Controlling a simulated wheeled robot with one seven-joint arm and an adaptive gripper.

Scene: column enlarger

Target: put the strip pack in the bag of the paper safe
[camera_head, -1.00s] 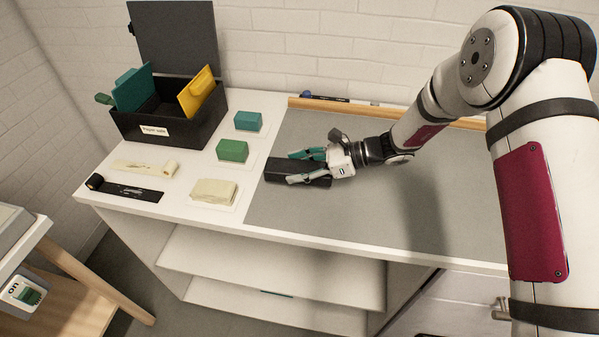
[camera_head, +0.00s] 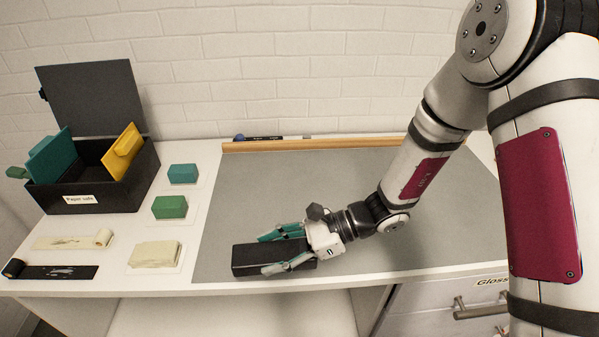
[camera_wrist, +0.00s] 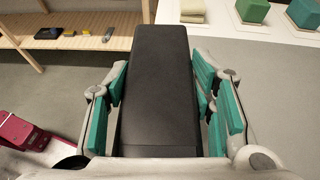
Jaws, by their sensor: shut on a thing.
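My gripper (camera_head: 285,251) is shut on a long black pack (camera_head: 262,262), with teal finger pads on both sides of it. In the wrist view the black pack (camera_wrist: 158,85) points straight away from the palm, between the pads. I take it for the strip pack, but no label on it is readable. In the head view it shows in front of the grey mat's near left part; its height above the mat is hard to tell. The black paper safe (camera_head: 95,198) stands at the back left with its lid up. A teal divider (camera_head: 50,157) and a yellow divider (camera_head: 122,152) stand in it. No separate bag can be made out.
Between safe and mat (camera_head: 350,190) lie a teal block (camera_head: 183,173), a green block (camera_head: 170,207) and a cream stack (camera_head: 155,254). A cream strip roll (camera_head: 75,240) and a black strip roll (camera_head: 50,271) lie in front of the safe. A wooden rail (camera_head: 320,144) edges the mat's back.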

